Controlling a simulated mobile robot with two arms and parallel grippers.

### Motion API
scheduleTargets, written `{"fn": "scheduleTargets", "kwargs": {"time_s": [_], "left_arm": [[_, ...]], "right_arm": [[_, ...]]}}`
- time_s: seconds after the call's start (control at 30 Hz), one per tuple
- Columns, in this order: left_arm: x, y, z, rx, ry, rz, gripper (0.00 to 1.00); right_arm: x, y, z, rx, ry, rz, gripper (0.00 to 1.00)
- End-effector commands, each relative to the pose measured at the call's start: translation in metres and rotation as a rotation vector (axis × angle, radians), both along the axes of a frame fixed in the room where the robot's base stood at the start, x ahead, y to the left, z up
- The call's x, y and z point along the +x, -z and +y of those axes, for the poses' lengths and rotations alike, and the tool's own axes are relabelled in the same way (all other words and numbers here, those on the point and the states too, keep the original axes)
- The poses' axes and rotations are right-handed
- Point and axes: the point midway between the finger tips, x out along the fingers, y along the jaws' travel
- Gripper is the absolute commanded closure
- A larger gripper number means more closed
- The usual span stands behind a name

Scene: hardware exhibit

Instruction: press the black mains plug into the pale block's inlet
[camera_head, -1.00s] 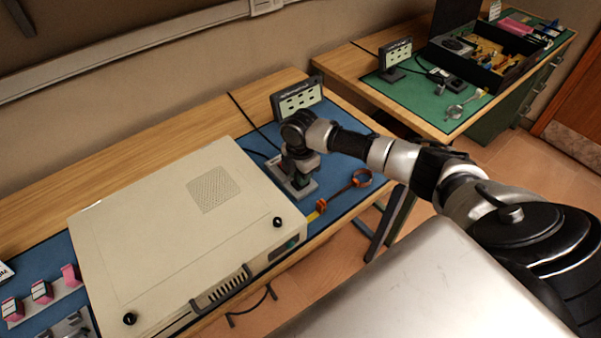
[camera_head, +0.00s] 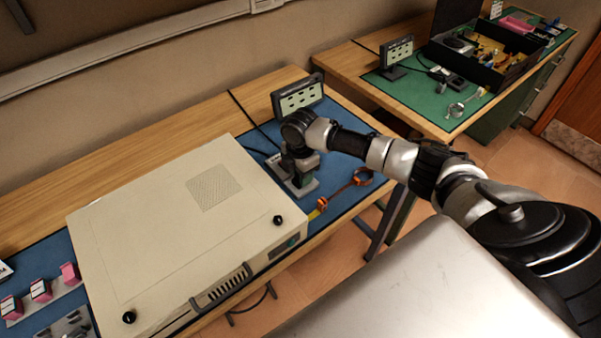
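My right arm reaches in from the right, and its gripper (camera_head: 299,168) points down over the blue mat beside the beige case. The wrist hides most of the gripper, and I cannot tell whether its fingers are open or shut. A pale grey block (camera_head: 309,189) sits directly below it on the mat. The black mains plug cannot be made out; the gripper covers that spot. A black cable (camera_head: 247,117) runs over the wood and mat toward the gripper. The inlet is hidden. My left gripper is out of view.
The large beige case (camera_head: 150,235) fills the mat to the left. A dark-framed display panel (camera_head: 298,97) stands behind the gripper. An orange strap (camera_head: 362,177) lies to the right. Pink items (camera_head: 70,273) stand at the left. A second bench with a green mat (camera_head: 420,105) is beyond.

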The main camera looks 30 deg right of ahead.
Motion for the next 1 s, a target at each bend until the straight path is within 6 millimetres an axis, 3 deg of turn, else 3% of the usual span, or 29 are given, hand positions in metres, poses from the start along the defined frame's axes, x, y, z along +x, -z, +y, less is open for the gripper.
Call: {"fn": "scheduleTargets", "kwargs": {"time_s": [0.2,0.73,0.83,1.0], "left_arm": [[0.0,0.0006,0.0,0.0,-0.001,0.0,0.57],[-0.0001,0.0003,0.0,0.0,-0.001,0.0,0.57],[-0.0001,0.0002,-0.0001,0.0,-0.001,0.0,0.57],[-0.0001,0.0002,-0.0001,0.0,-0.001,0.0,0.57]], "right_arm": [[-0.0076,0.0084,0.0008,-0.004,-0.005,0.026,0.47],[-0.0044,0.0046,0.0002,-0.002,-0.003,0.016,0.47],[-0.0041,0.0041,0.0002,-0.002,-0.002,0.015,0.32],[-0.0039,0.0038,0.0001,-0.002,-0.002,0.014,0.3]]}}
